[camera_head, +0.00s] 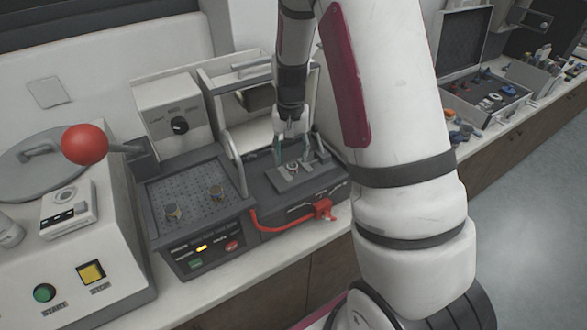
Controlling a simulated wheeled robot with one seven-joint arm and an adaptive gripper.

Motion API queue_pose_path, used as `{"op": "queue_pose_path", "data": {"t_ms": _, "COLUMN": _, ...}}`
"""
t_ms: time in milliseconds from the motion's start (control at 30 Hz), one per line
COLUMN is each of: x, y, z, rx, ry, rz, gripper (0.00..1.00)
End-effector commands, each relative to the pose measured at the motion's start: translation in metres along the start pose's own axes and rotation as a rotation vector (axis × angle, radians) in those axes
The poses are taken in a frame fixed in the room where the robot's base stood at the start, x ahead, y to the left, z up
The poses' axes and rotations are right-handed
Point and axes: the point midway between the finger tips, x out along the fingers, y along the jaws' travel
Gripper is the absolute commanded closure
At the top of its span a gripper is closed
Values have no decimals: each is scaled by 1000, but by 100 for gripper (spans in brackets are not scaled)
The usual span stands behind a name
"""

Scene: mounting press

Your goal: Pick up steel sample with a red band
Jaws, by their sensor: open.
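My gripper (287,146) points down over the dark machine's right-hand fixture (291,178). Its jaws are open and small in this view. A small round metal piece (292,168) sits in the fixture just below the fingertips, with a hint of red on it. It is too small to tell whether this is the steel sample with a red band. I see no clear red band on either one.
A red lever (323,208) and red bar run along the machine's front. A raised clear hood (225,125) stands behind the fixture. A red ball-ended handle (85,145) belongs to the press at left. An open case (489,90) lies on the right counter. My arm hides the counter's middle.

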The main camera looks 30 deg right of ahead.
Motion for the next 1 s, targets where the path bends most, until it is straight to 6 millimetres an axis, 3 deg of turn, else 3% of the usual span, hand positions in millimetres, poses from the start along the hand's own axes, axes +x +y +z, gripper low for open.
{"op": "queue_pose_path", "data": {"t_ms": 233, "x": 30, "y": 4, "z": 1, "rx": 1, "ry": -2, "rz": 1, "gripper": 52}}
{"op": "queue_pose_path", "data": {"t_ms": 567, "x": 36, "y": 4, "z": 0, "rx": 0, "ry": 0, "rz": 0, "gripper": 52}}
{"op": "queue_pose_path", "data": {"t_ms": 767, "x": 36, "y": 4, "z": 0, "rx": 0, "ry": 0, "rz": 0, "gripper": 98}}
{"op": "queue_pose_path", "data": {"t_ms": 1000, "x": 35, "y": 4, "z": 0, "rx": 0, "ry": 0, "rz": 0, "gripper": 100}}
